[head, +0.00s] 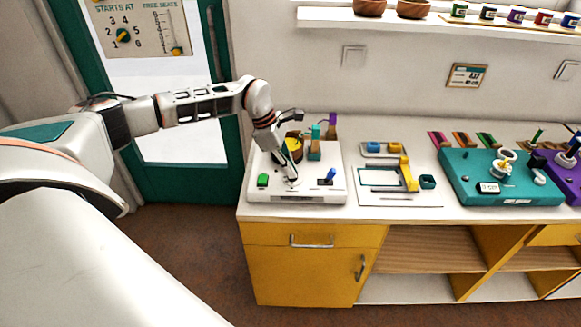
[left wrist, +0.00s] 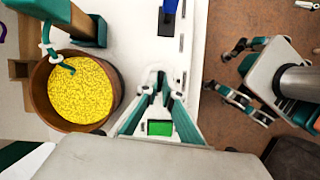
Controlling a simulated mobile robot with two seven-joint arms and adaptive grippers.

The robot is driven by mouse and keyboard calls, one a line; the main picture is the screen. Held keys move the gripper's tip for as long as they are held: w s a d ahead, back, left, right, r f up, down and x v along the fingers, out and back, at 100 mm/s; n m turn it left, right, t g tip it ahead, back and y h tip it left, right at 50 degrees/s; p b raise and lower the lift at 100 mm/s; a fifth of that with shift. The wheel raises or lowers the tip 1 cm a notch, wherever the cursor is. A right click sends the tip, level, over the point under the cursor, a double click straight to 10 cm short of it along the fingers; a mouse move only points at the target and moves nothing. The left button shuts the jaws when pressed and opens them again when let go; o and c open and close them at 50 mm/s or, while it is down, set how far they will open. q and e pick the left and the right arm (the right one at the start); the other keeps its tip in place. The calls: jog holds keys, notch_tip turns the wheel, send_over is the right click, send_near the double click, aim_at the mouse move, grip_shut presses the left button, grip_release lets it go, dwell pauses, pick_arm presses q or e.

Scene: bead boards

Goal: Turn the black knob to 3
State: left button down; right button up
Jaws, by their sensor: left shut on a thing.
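My left gripper (head: 291,183) points down over the white board (head: 315,196) on the counter, between a green block (head: 262,180) and a blue lever (head: 327,176). In the left wrist view its fingertips (left wrist: 158,84) come together on a small dark thing, which I take for the black knob. The fingers cover most of the knob, so its pointer and the numbers around it cannot be read. The green block shows between the fingers (left wrist: 160,128).
A brown bowl of yellow beads (left wrist: 84,88) stands close beside the gripper, with a teal post (head: 314,150) near it. A poster (head: 140,30) on the door shows a numbered dial. Another board (head: 400,199) and a teal box (head: 480,184) lie to the right.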

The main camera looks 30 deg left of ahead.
pick_arm(q)
jog(key=shift+m, duration=0.3)
jog(key=c, duration=2.2)
grip_release()
jog(key=shift+r, duration=0.1)
jog(key=v, duration=1.2)
jog(key=shift+w, duration=0.1)
